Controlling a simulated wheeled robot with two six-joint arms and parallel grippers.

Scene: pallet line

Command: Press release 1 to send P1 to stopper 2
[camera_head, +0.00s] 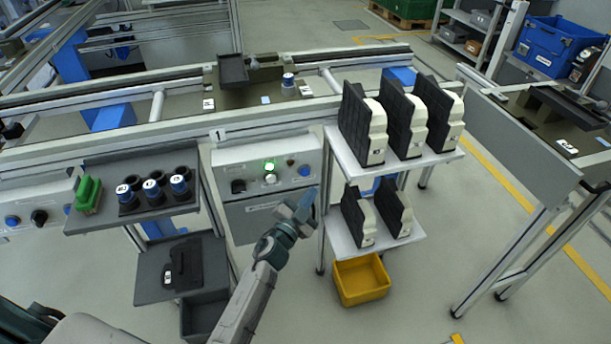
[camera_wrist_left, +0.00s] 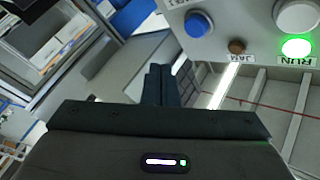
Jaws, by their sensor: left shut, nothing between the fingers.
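The station control box (camera_head: 262,168) under the number 1 sign (camera_head: 218,134) has a lit green lamp (camera_head: 269,166), a pale button (camera_head: 270,179), a blue button (camera_head: 305,171) and a black knob (camera_head: 238,186). I cannot read which button is the release. The wrist view shows the blue button (camera_wrist_left: 198,24), pale button (camera_wrist_left: 297,15), and green lamp (camera_wrist_left: 296,47) marked RUN. My left gripper (camera_head: 305,203) is shut and empty, below the blue button and apart from it. A dark pallet (camera_head: 238,97) sits on the conveyor behind the box; its label is unreadable. My right gripper is not in view.
A two-level rack (camera_head: 339,151) of black-and-white parts stands right of the box, a yellow bin (camera_head: 361,279) below. A shelf (camera_head: 118,217) with several blue-topped cylinders and a green block is left. Another pallet (camera_head: 551,118) is far right.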

